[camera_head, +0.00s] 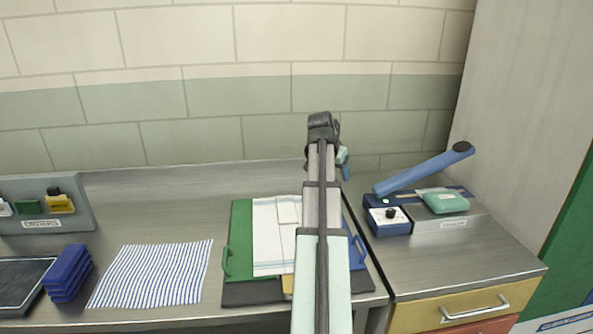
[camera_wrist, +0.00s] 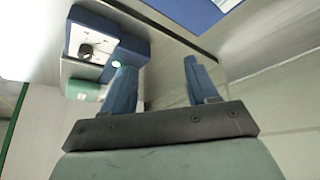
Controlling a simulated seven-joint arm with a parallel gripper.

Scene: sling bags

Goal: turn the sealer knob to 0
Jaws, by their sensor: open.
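The sealer (camera_head: 388,222) is a blue unit with a raised blue lever arm, at the right on the metal counter. Its black knob (camera_head: 390,213) sits on a white dial panel at the front; the dial marks are too small to read. The knob (camera_wrist: 86,50) also shows in the wrist view at upper left, on the white panel. My gripper (camera_wrist: 158,70) has two blue fingers, open and empty, apart from the knob. In the head view my gripper (camera_head: 344,163) is mostly hidden behind my arm, to the left of the sealer and above the counter.
A green pouch (camera_head: 445,201) lies on the sealer's grey bed. Left of it are green, blue and black boards (camera_head: 240,240) with a white cloth (camera_head: 270,235), a striped cloth (camera_head: 155,273), a blue stack (camera_head: 68,273) and an orders rack (camera_head: 45,205). A wall stands behind.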

